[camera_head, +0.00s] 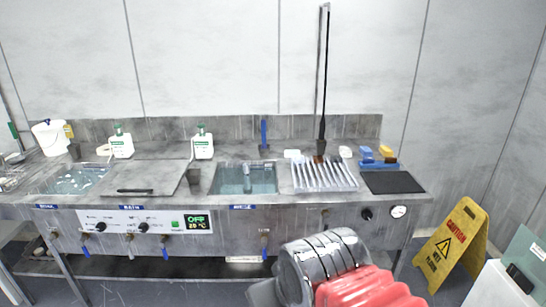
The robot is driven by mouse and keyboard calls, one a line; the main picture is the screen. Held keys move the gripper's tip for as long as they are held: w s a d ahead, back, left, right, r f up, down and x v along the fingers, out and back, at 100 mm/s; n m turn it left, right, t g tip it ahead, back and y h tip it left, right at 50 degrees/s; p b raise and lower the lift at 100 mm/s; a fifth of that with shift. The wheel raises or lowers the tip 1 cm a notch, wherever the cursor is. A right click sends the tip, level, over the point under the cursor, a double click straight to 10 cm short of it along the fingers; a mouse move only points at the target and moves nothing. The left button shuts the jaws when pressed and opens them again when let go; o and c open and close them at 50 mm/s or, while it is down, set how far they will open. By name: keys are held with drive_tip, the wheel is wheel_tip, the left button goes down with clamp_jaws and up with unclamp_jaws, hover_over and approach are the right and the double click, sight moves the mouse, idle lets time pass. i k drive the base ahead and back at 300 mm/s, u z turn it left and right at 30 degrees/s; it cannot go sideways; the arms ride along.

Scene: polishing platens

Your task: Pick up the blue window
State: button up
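I cannot make out anything that is clearly a blue window. Blue items in view are a small blue block (366,153) at the bench's back right, and an upright blue piece (263,134) behind the water-filled basin. A pale blue-green pane (528,252) stands at the right edge, partly cut off by the frame. My arm, grey with a red ribbed sleeve, rises at the bottom centre in front of the bench. Its gripper fingers cannot be made out, so what they hold is hidden.
The metal wet bench (215,222) spans the view, with a filled basin (246,190), a ribbed white rack (324,174), a black mat (392,182) and white bottles (203,146). A yellow caution sign (452,243) and a white box (495,286) stand on the right.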

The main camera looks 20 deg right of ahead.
sight(298, 159)
drive_tip(key=u, duration=0.35)
drive_tip(key=i, duration=1.65)
drive_tip(key=z, duration=0.45)
drive_tip(key=i, duration=0.7)
drive_tip(key=z, duration=0.4)
